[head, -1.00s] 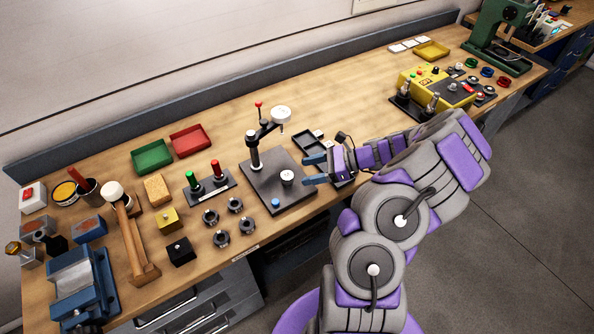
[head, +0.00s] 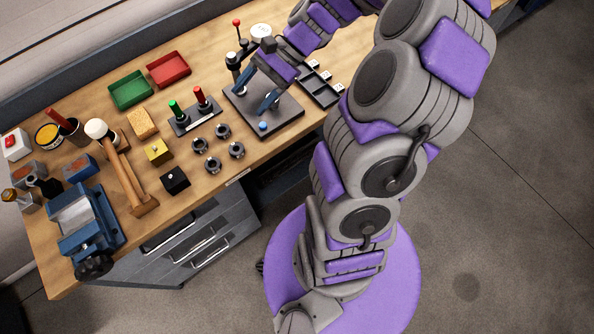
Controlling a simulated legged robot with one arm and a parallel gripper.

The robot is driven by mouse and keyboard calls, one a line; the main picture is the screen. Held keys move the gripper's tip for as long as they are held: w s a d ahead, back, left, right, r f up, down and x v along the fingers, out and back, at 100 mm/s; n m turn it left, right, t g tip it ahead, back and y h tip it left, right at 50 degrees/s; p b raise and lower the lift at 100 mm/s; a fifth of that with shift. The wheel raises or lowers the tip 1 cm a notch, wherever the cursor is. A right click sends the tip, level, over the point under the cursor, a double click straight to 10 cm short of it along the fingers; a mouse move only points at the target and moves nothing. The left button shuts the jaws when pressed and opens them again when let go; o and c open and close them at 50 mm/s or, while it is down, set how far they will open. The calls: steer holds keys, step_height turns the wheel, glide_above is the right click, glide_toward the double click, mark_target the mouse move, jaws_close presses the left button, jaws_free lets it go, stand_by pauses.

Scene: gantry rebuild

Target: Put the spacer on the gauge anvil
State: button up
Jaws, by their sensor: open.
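The gauge is a dark base plate (head: 288,122) with a post, a red-tipped lever and a white dial (head: 261,32). A blue button (head: 263,126) sits at its front corner. My gripper (head: 252,100) is open, its two blue fingers pointing down over the plate beside the post. The fingers and wrist hide most of the anvil, and I cannot tell whether they touch anything. A dark tray (head: 320,88) right of the plate has small white-topped pieces (head: 326,74) along its far side. I cannot tell which piece is the spacer.
Several dark ring collars (head: 213,165) lie left of the plate, near a stand with green and red handles (head: 195,122). A red tray (head: 168,69), green tray (head: 130,90), mallet (head: 122,168) and blue vise (head: 85,222) stand farther left. My arm crosses the bench's right side.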

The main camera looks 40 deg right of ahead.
steer(key=s+a+r+n+g+h, duration=0.4)
steer(key=s+a+n, duration=0.4)
steer(key=s, duration=0.4)
steer(key=s+d+n+t+h, duration=0.2)
steer(key=s+n+h, duration=0.3)
steer(key=s, duration=0.7)
steer(key=shift+d+h, duration=0.55)
steer(key=shift+h, duration=0.25)
steer(key=shift+d, duration=0.1)
